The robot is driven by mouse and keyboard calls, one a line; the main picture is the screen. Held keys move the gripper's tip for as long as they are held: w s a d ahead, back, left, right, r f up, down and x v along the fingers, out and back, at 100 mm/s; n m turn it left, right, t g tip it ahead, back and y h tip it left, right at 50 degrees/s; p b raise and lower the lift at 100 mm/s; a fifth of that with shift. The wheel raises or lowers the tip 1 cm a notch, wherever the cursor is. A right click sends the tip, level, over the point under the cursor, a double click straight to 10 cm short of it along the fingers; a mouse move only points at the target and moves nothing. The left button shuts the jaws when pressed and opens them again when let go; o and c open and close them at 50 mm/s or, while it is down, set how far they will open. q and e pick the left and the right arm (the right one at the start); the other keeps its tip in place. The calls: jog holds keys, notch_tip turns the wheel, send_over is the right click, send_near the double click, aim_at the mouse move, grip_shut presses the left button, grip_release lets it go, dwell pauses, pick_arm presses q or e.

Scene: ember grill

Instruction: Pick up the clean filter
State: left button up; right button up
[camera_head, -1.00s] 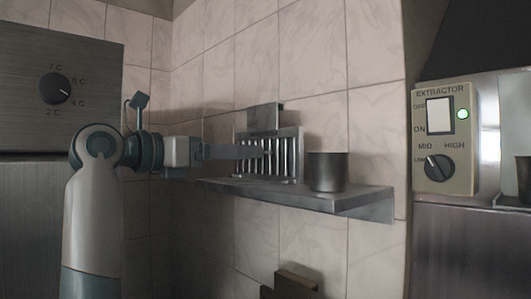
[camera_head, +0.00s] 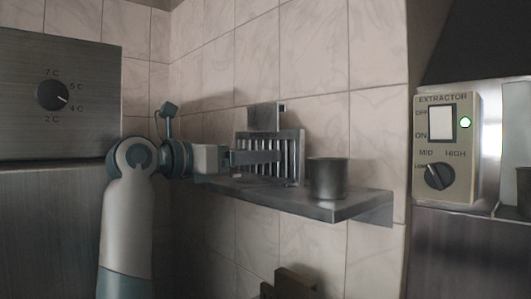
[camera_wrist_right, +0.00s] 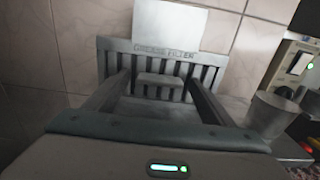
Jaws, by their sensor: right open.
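The clean filter (camera_head: 297,150) is a grey slatted metal panel standing upright on the wall shelf. In the right wrist view the filter (camera_wrist_right: 210,73) fills the middle, with "GREASE FILTER" on its top bar and a block-like handle (camera_wrist_right: 165,80) low on its front. My right gripper (camera_head: 280,156) reaches the filter's front from the left side. In the right wrist view my right gripper (camera_wrist_right: 160,80) is open, one finger on each side of the handle. Contact with the filter cannot be told. My left gripper is not in view.
The metal shelf (camera_head: 340,205) carries a dark metal cup (camera_head: 328,178) just right of the filter. A plain plate (camera_head: 263,117) shows above the filter against the tiled wall. An extractor control panel (camera_head: 447,150) is at the right, and a steel cabinet with a dial (camera_head: 52,95) at the left.

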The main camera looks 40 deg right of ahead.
aim_at(263, 136)
jog(key=c, duration=1.5)
jog(key=shift+r, duration=0.25)
jog(key=shift+r+b, duration=0.65)
jog(key=shift+r, duration=0.15)
notch_tip(263, 136, up, 2)
jog(key=shift+b, duration=0.55)
jog(key=s+r+b, duration=0.5)
jog(key=s+r, duration=0.2)
jog(key=s, duration=0.4)
jog(key=shift+s+a, duration=0.15)
jog(key=shift+s, duration=0.25)
